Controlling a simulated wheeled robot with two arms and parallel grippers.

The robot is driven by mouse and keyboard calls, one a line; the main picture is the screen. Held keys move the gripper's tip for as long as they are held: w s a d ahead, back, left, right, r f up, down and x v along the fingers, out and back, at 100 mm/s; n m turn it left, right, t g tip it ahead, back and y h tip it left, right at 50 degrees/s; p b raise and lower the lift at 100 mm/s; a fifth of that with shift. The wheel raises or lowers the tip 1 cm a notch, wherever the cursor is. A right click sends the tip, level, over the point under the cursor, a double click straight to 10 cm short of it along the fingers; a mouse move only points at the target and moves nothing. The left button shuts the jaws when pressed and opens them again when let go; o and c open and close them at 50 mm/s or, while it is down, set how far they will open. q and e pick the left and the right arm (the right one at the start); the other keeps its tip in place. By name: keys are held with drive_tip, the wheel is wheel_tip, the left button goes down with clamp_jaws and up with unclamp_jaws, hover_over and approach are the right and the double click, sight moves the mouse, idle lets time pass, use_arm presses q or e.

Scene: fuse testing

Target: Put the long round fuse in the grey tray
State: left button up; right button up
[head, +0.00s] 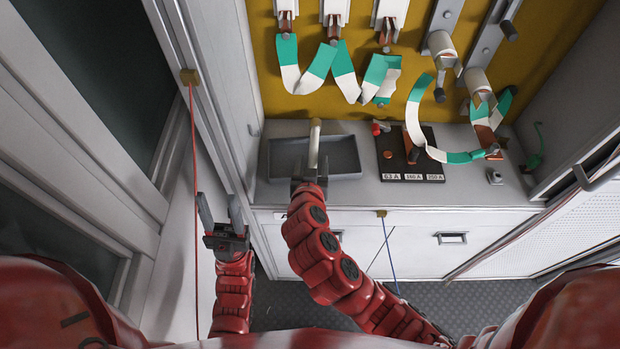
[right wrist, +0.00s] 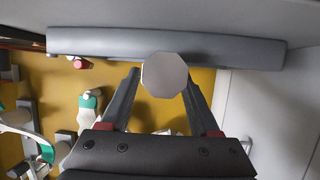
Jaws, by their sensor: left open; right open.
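My right gripper (head: 309,180) is open at the tray's front edge, at the near end of the fuse. In the right wrist view, the fuse's flat pale end (right wrist: 165,75) shows between the parted fingertips (right wrist: 163,85), and the tray (right wrist: 110,42) is a dark bar behind it. My left gripper (head: 221,208) is open and empty, left of the counter and apart from the fuse.
Right of the tray is a dark board (head: 398,160) with a label strip (head: 412,177). Green-and-white straps (head: 345,70) hang from fixtures on the yellow wall (head: 300,105). A red cord (head: 194,170) hangs by the left cabinet. The counter's front edge is mostly clear.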

drive_tip(key=b+v, duration=0.1)
drive_tip(key=v, duration=0.1)
drive_tip(key=b+v, duration=0.1)
drive_tip(key=v, duration=0.2)
drive_tip(key=shift+s+f, duration=0.15)
drive_tip(key=shift+s, duration=0.1)
drive_tip(key=r+p, duration=0.1)
drive_tip(key=s+p, duration=0.1)
drive_tip(key=shift+s+a+r+p, duration=0.15)
drive_tip(key=shift+r+p, duration=0.15)
drive_tip(key=shift+r, duration=0.1)
drive_tip(key=p+v, duration=0.6)
drive_tip(key=v, duration=0.3)
drive_tip(key=shift+s+f, duration=0.2)
drive_tip(key=shift+s, duration=0.25)
